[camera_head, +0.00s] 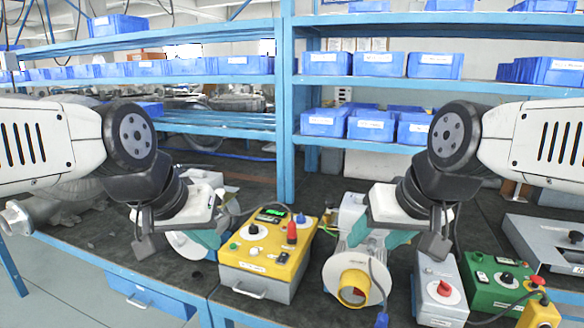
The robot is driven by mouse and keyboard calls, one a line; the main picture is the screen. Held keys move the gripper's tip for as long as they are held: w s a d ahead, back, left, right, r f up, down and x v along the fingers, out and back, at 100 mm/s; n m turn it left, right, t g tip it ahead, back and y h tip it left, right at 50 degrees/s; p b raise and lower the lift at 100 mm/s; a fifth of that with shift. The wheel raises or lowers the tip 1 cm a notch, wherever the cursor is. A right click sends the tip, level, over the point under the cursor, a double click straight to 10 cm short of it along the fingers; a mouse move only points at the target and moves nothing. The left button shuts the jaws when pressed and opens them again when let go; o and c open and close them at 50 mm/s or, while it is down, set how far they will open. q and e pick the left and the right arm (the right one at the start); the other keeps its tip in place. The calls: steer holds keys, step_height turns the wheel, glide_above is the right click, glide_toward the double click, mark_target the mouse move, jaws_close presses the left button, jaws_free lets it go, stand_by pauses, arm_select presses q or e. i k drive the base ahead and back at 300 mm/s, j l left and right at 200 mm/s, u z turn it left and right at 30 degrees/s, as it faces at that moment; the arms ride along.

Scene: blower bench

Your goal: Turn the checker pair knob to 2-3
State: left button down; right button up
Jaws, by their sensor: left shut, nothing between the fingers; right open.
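A yellow-topped box (262,263) with a lit green display (273,212) stands on the bench in the middle; it looks like the checker. A black knob (253,229) on a round white dial sits on its top left; its setting is too small to read. A blue knob (300,219) and a red part (291,232) are on its right side. My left gripper (208,239) is shut and empty, in front of the box's left edge in the picture. My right gripper (382,239) is open and empty, above the blower, apart from the box.
A blower with a yellow-ringed outlet (354,288) stands right of the box. Further right are a grey box with a red knob (444,288), a green box (484,292) and a yellow emergency-stop box (540,313). Blue shelves (288,130) with blue bins rise behind.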

mark_target(301, 220)
steer(key=i+j+z, duration=0.1)
steer(key=j, duration=0.25)
steer(key=i+j+z, duration=0.1)
steer(key=i+j, duration=0.2)
steer(key=i+j+z, duration=0.15)
steer(key=j, duration=0.3)
steer(key=i+j+z, duration=0.1)
steer(key=j, duration=0.3)
